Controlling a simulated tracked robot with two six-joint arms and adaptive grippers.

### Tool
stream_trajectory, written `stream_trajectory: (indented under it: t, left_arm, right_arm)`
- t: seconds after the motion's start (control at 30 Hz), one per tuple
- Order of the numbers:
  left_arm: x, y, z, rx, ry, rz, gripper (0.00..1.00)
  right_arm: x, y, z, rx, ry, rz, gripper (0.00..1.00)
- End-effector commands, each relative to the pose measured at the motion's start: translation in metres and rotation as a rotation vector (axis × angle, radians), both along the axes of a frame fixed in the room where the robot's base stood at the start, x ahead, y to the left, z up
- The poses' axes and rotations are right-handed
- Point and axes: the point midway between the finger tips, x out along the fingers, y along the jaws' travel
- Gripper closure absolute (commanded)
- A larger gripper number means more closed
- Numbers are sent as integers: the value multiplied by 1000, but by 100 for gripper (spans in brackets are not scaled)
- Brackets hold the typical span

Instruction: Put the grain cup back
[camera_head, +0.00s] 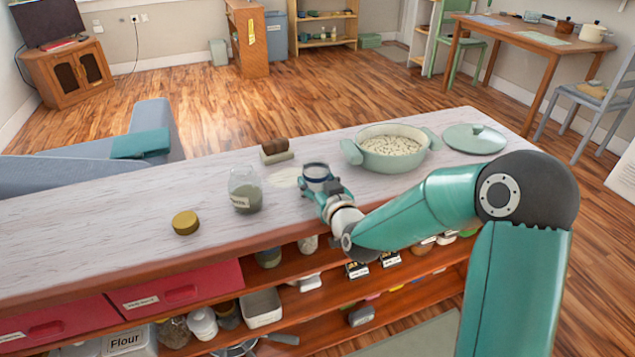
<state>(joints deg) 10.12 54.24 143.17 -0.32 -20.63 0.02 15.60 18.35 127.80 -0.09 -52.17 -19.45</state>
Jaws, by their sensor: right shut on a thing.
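A small cup (317,171) with a dark rim and pale body, which I take to be the grain cup, is at the counter's middle. My right gripper (318,188) is shut on it from the near side. The gripper hides its lower part, so I cannot tell whether it touches the counter. A glass jar (246,193) with greyish contents and a label stands to its left. A gold lid (185,222) lies farther left. A green pot (395,160) filled with pale grains stands behind and right of the cup. My left gripper is not in view.
The counter (90,225) is clear at its left end. A brown and cream block (277,152) lies behind the cup, and the green pot lid (475,139) lies at the right. Open shelves (300,312) below hold several containers beside red drawers (175,291).

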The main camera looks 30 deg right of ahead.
Motion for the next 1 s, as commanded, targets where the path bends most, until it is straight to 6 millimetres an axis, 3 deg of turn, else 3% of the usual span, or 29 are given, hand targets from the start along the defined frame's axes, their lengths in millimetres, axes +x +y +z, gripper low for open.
stream_trajectory:
  t: [0.97,1.0]
  left_arm:
    - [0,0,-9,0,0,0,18]
    - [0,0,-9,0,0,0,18]
  right_arm:
    - [0,0,-8,0,-1,-1,100]
    - [0,0,-8,0,-1,-1,43]
